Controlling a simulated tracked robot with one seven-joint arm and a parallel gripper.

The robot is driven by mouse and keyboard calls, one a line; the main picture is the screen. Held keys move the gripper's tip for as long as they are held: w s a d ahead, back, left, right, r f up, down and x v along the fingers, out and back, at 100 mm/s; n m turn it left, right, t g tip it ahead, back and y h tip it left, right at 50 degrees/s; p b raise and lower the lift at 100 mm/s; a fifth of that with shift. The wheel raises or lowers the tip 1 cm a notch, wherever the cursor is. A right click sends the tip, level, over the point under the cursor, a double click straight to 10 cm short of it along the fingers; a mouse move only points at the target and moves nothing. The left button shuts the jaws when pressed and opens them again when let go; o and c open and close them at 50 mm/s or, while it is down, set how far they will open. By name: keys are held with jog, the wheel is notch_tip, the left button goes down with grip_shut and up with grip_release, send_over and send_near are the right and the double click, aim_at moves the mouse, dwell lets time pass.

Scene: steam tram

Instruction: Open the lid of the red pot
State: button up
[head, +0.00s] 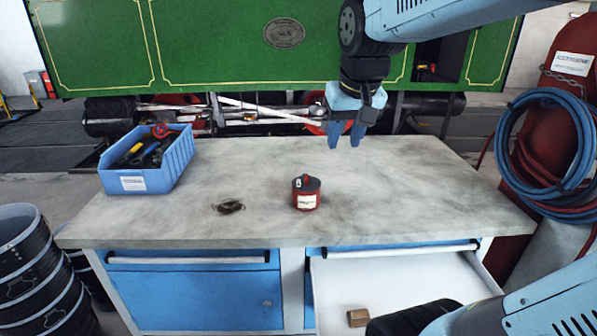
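A small red pot (306,200) with a dark lid (305,182) stands upright near the middle of the workbench top. The lid is on the pot and has a small red part on top. A pale label is on the pot's front. My gripper (346,142) hangs above the bench, behind and to the right of the pot, with its light blue fingers pointing down. The fingers are apart with a gap between them and nothing in it. The gripper is clear of the pot.
A blue bin (150,160) of tools stands at the bench's left. A small dark tangle (230,207) lies left of the pot. Below the front edge, a white drawer (400,285) is open with a brown block (357,318) inside. The bench's right side is clear.

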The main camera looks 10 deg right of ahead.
jog(key=w+f+g, duration=0.2)
jog(key=w+f, duration=0.1)
jog(key=w, duration=1.2)
jog(key=m+g, duration=0.2)
send_near(307, 178)
notch_tip(307, 178, down, 9)
jog(key=shift+w+r, duration=0.1)
jog(key=shift+w, duration=0.05)
jog(key=shift+c, duration=0.4)
grip_shut()
